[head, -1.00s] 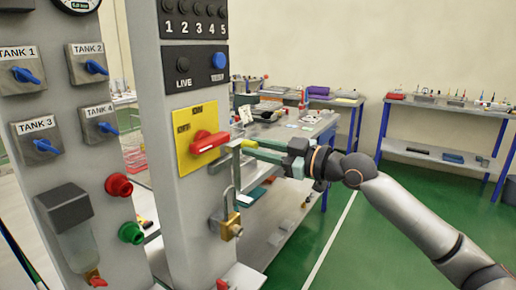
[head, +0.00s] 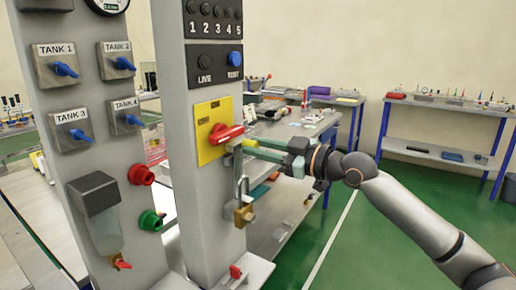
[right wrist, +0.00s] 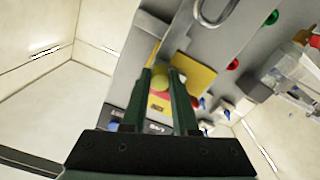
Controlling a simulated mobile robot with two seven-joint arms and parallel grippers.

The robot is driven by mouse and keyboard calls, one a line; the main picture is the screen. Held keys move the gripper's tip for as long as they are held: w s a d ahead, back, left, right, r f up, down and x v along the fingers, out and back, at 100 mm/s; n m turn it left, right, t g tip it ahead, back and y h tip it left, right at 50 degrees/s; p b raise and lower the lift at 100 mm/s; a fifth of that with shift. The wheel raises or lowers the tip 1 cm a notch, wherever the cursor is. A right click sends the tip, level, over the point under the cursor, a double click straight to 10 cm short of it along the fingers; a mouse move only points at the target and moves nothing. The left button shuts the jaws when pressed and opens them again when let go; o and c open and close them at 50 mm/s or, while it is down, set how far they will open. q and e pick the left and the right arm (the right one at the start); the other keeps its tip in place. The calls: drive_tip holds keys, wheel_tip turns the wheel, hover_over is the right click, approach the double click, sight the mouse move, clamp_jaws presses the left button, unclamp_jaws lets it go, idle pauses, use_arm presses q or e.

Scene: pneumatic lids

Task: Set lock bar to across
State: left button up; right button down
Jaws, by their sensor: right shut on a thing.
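The lock bar shows as a small bar with a yellow knob (head: 249,143) at the right edge of the grey post, just right of the red rotary handle (head: 226,134) on its yellow plate (head: 206,154). My right gripper (head: 256,149) reaches in from the right and is shut on the yellow knob. In the right wrist view the knob (right wrist: 160,84) sits between the two green fingers, with the yellow plate behind it. A brass padlock (head: 243,214) hangs by its shackle below the bar. The bar's exact angle is hard to tell. My left gripper is out of view.
A panel with several blue tank valves (head: 66,69) stands left of the post, with a red knob (head: 141,175) and a green knob (head: 150,220). A blue reset button (head: 236,59) is above the plate. Workbenches (head: 440,107) stand behind; green floor is open at right.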

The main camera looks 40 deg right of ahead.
drive_tip(key=shift+a+f, duration=0.15)
drive_tip(key=shift+a, duration=0.1)
drive_tip(key=c, duration=0.7)
unclamp_jaws()
drive_tip(key=shift+s, duration=0.1)
drive_tip(key=shift+d, duration=0.1)
use_arm(q)
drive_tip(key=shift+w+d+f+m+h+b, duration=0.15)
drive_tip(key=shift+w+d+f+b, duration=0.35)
drive_tip(key=shift+b, duration=0.65)
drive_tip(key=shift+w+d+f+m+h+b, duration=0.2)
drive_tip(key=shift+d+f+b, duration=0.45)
drive_tip(key=shift+b, duration=0.5)
use_arm(e)
drive_tip(key=shift+v, duration=6.2)
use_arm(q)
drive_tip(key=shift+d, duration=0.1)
